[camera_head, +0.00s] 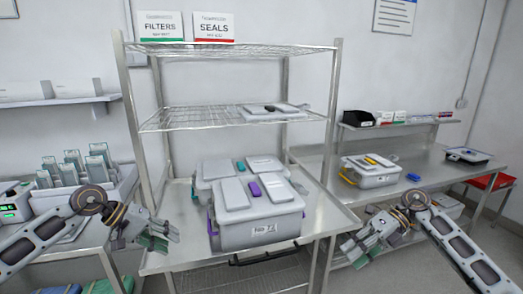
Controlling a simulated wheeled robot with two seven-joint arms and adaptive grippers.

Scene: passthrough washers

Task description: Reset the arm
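My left gripper (151,236) hangs at the lower left, in front of the left end of the steel table and apart from the grey bins. Its fingers are small and partly turned away, so I cannot tell how far apart they are. My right gripper (361,250) is at the lower right, in front of the right-hand bench. It points to the left, and its finger gap is also unclear. I see nothing clearly held in either gripper.
A lidded grey bin (255,236) with purple latches stands on the steel table (180,258), under wire shelves (190,119). Another bin is behind it. A grey bin with yellow handles (372,181) sits on the right bench (425,172). A rack (115,178) stands left.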

